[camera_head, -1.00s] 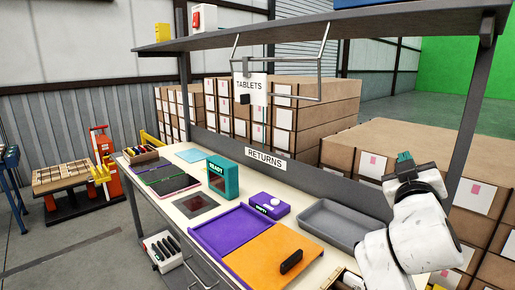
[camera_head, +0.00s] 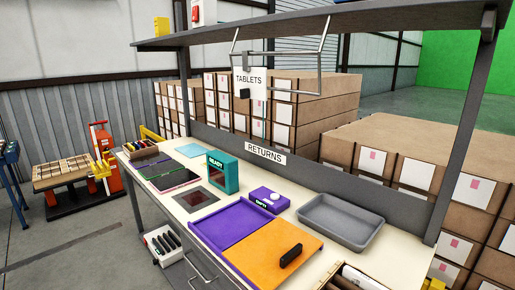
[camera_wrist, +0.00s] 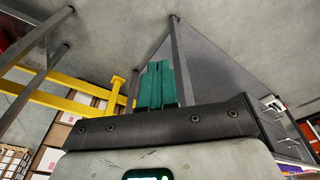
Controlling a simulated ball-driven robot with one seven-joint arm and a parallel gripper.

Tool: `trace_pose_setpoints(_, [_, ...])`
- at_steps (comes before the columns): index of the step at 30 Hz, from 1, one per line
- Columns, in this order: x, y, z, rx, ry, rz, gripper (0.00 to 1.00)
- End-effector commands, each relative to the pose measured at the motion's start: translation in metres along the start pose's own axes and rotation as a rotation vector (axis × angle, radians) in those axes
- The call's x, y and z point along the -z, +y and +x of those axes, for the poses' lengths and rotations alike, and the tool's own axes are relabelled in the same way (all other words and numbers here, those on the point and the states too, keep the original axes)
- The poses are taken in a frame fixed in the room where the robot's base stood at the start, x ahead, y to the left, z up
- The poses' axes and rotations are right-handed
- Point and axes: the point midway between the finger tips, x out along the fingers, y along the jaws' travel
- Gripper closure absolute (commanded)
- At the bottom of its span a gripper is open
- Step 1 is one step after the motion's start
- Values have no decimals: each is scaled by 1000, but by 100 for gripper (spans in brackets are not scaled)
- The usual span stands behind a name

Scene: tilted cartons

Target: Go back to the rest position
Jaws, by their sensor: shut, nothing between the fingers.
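My gripper (camera_wrist: 162,82) shows in the wrist view as two teal fingers pressed together, with nothing between them. It points over a grey surface with dark posts beyond it. The arm and gripper are out of the head view. The workbench (camera_head: 330,254) there carries a purple and orange tray (camera_head: 225,232) with a dark object (camera_head: 291,255) lying on the orange part. A grey empty bin (camera_head: 342,224) stands to its right. A teal box marked READY (camera_head: 223,171) and a purple box with a white knob (camera_head: 268,199) stand behind.
A shelf (camera_head: 330,28) spans above the bench on posts, with a hanging TABLETS sign (camera_head: 251,84). Stacked cartons (camera_head: 310,105) stand behind the bench. A pallet with an orange lifter (camera_head: 92,160) is at the left. A yellow rail (camera_wrist: 60,92) shows in the wrist view.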

Motion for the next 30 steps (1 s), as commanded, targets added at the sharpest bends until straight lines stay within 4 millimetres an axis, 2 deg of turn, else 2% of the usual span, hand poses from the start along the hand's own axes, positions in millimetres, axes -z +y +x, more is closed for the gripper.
trace_pose_setpoints(1, [-16, 0, 0, 9, -35, -5, 100])
trace_pose_setpoints(5, [-34, 0, 0, 24, -80, -11, 100])
trace_pose_setpoints(30, [-35, 0, 0, 24, -82, -12, 100])
